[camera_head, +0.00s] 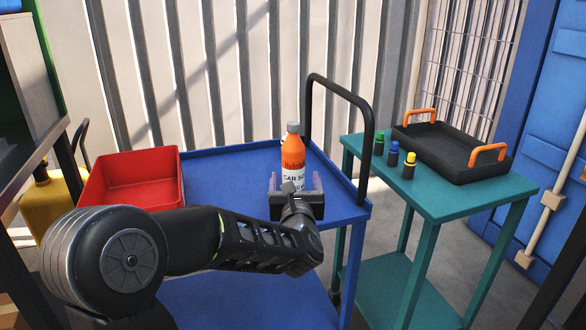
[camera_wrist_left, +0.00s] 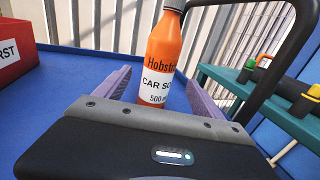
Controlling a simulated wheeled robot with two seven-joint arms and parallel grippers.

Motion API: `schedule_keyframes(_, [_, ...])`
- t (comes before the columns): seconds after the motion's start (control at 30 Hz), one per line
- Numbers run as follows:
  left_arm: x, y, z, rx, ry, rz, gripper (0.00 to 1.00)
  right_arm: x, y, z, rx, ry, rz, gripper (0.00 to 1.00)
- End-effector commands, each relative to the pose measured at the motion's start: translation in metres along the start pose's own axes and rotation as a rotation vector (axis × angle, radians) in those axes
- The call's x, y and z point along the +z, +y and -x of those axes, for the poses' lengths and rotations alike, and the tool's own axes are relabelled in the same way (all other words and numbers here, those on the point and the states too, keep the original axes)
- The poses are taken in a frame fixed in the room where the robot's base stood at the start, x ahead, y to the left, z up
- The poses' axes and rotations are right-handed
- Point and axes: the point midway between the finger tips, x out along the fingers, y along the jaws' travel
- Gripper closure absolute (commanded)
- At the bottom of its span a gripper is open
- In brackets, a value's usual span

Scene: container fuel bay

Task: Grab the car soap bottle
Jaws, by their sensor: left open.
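The car soap bottle (camera_head: 292,158) is orange with a white label and a grey cap, and stands upright on the blue cart (camera_head: 225,165). In the left wrist view the bottle (camera_wrist_left: 160,62) stands ahead, between the lines of the two purple-grey fingers. My left gripper (camera_head: 296,182) is open just in front of the bottle in the head view. Its fingers (camera_wrist_left: 150,88) reach forward on either side of the bottle's lower part. I cannot tell whether they touch it. The bottle's base is hidden behind the gripper body. My right gripper is not in view.
A red bin (camera_head: 132,182) sits on the cart's left side. The cart's black handle (camera_head: 368,130) rises close behind and right of the bottle. A teal table (camera_head: 440,195) at right holds a black tray (camera_head: 455,152) with orange handles and several small capped bottles (camera_head: 393,154).

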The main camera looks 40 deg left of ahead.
Motion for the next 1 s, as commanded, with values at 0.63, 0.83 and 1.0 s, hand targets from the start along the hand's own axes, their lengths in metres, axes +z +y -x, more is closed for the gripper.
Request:
schedule_keyframes(0.63, [0.000, 0.000, -0.026, -0.001, 0.000, -0.002, 0.21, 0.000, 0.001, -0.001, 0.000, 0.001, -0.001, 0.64])
schedule_keyframes(0.83, [-0.001, 0.001, -0.030, 0.000, 0.001, -0.002, 0.21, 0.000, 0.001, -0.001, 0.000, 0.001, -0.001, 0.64])
schedule_keyframes(1.0, [-0.002, 0.002, -0.051, 0.001, 0.001, -0.002, 0.21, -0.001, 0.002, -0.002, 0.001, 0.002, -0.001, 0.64])
